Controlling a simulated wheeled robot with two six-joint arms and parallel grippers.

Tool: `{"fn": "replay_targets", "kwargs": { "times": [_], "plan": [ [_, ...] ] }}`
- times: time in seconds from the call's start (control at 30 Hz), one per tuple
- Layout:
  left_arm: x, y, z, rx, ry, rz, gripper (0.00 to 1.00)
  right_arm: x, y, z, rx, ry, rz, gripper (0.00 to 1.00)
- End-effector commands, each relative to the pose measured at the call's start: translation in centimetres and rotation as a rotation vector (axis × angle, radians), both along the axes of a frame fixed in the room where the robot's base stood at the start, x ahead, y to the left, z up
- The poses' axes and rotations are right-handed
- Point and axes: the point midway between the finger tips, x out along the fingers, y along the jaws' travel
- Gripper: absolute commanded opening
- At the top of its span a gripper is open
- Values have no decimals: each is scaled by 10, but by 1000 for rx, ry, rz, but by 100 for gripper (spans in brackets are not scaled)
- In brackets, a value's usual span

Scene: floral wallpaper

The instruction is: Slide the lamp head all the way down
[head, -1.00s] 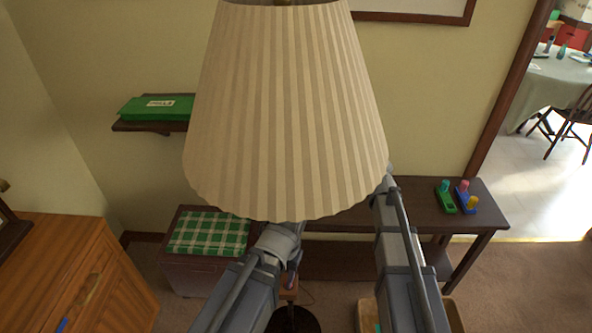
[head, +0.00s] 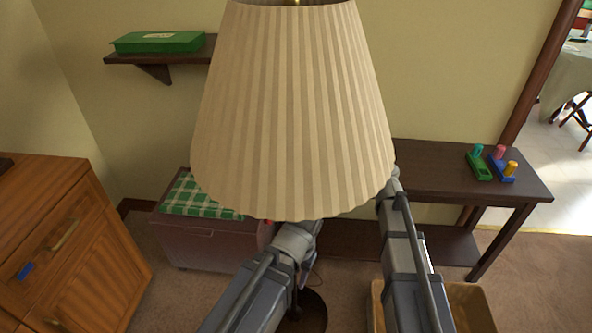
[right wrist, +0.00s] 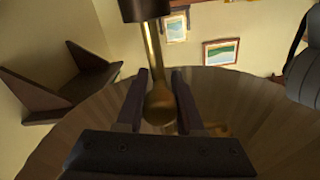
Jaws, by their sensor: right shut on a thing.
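The lamp's pleated cream shade (head: 293,115) fills the middle of the head view, upright. A dark round base (head: 308,312) shows on the floor below it. My right gripper (right wrist: 158,98) shows in the right wrist view, its two dark fingers shut on a brass knob (right wrist: 160,104) on a thin brass stem (right wrist: 154,48). A dark collar (right wrist: 145,10) sits at the stem's other end. The shade's wide surface (right wrist: 75,135) lies around the gripper. In the head view both forearms reach up behind the shade, which hides both grippers.
A wooden cabinet (head: 60,245) stands at left. A dark shelf (head: 155,57) holds a green box (head: 160,43). A bench with a green checked cushion (head: 195,195) and a dark side table (head: 440,170) stand behind the lamp. A tan bin (head: 470,305) is at lower right.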

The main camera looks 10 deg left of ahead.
Motion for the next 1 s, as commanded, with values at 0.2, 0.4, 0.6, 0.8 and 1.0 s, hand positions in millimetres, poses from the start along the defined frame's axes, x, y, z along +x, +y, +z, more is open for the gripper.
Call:
{"fn": "replay_targets", "kwargs": {
  "times": [0.2, 0.4, 0.6, 0.8, 1.0],
  "plan": [
    [0, 0, -39, 0, 0, 0, 50, 0, 0, -40, -4, 0, 1, 0],
    [0, 0, -43, 1, 0, 0, 50, 0, 0, -45, -5, 0, 0, 0],
    [0, 0, -43, 1, 0, 0, 50, -1, 0, -44, -7, 0, 2, 0],
    [0, 0, -43, 1, 0, 0, 50, -1, 0, -44, -6, 0, 2, 51],
    [0, 0, -43, 1, 0, 0, 50, 0, 0, -43, -3, 0, 1, 66]
  ]
}}
